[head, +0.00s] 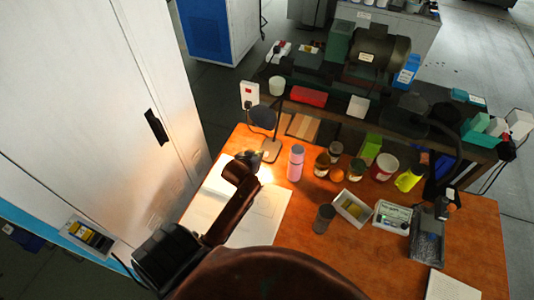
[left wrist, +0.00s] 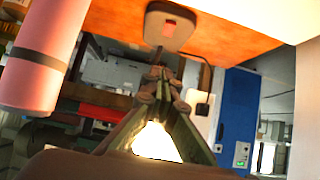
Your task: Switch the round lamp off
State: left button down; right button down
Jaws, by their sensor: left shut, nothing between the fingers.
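The round lamp has a dark round shade (head: 262,117) on a thin stem and a flat beige base (head: 271,153) at the table's far left edge. It is lit: a bright patch falls on the table below it. In the left wrist view its base (left wrist: 180,32) is at the top, with a slot-like part on it, and a white glow shows between my finger links. My left gripper (head: 256,157) is shut and empty, just in front of the base; its tips (left wrist: 160,78) show in the left wrist view. Whether they touch the lamp I cannot tell. My right gripper is not in view.
A pink bottle (head: 296,163) stands close right of the lamp. Several jars and a white box (head: 352,209) stand further right. A white socket box (head: 249,95) with a red part is behind the lamp. A tall white cabinet (head: 90,90) is at left.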

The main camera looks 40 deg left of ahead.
pick_arm(q)
jog(key=b, duration=0.1)
send_over(267, 156)
jog(key=s, duration=0.1)
notch_tip(267, 156, down, 6)
jog(key=shift+r, duration=0.1)
notch_tip(267, 156, down, 3)
jog(key=shift+r, duration=0.2)
jog(key=shift+w+f+b, duration=0.15)
jog(key=shift+f+b, duration=0.15)
jog(key=shift+f, duration=0.4)
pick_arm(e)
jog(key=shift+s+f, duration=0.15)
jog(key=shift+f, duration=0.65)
